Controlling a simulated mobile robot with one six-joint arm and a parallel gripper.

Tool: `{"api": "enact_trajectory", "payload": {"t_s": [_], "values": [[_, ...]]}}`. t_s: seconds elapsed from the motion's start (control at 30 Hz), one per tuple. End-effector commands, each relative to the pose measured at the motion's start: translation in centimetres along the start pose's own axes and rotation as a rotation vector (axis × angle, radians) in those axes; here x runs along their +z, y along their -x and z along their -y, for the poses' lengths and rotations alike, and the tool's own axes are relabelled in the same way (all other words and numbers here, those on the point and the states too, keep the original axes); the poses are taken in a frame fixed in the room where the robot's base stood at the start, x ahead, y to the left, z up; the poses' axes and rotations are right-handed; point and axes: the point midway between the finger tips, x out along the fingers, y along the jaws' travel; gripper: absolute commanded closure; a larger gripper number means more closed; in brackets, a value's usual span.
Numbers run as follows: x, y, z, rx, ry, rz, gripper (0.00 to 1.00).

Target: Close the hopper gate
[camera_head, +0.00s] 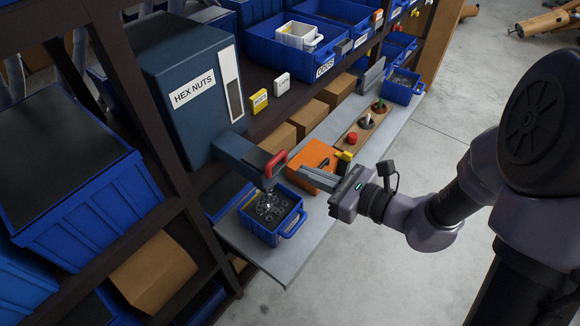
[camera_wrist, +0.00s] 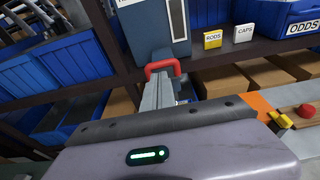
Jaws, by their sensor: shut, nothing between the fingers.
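The dark blue-grey hopper (camera_head: 185,75), labelled HEX NUTS, stands on the shelf and also shows in the wrist view (camera_wrist: 143,25). Its chute (camera_head: 238,155) slopes down to the right and has a red gate handle (camera_head: 274,165) at its end. A blue bin (camera_head: 297,222) with nuts (camera_head: 268,208) inside sits below the chute mouth. Small shiny pieces show between the mouth and the bin. My gripper (camera_head: 300,171) is shut and empty, its fingers pointing at the handle from the right. In the wrist view, the fingertips (camera_wrist: 161,80) lie just below the red handle (camera_wrist: 162,67); I cannot tell whether they touch.
An orange box (camera_head: 306,153) stands just behind my fingers. A wooden board (camera_head: 364,130) with a red button (camera_head: 352,138) and levers lies farther along the grey ledge (camera_head: 300,262). Blue bins and cardboard boxes fill the shelves. The floor at right is open.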

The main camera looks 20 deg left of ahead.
Motion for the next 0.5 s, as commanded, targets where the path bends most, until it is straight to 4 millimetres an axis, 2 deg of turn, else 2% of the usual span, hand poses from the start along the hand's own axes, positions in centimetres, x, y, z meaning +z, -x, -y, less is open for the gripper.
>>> {"api": "enact_trajectory", "payload": {"t_s": [0.1, 0.2, 0.33, 0.5], "values": [[-0.1, -2.5, -0.1, 0.004, 0.002, 0.0, 1.0], [-0.1, -4.0, -0.1, 0.004, 0.002, 0.001, 1.0], [0.0, -5.3, 0.0, 0.002, 0.001, 0.0, 1.0], [0.0, -5.7, 0.0, 0.001, 0.001, 0.0, 1.0]]}}
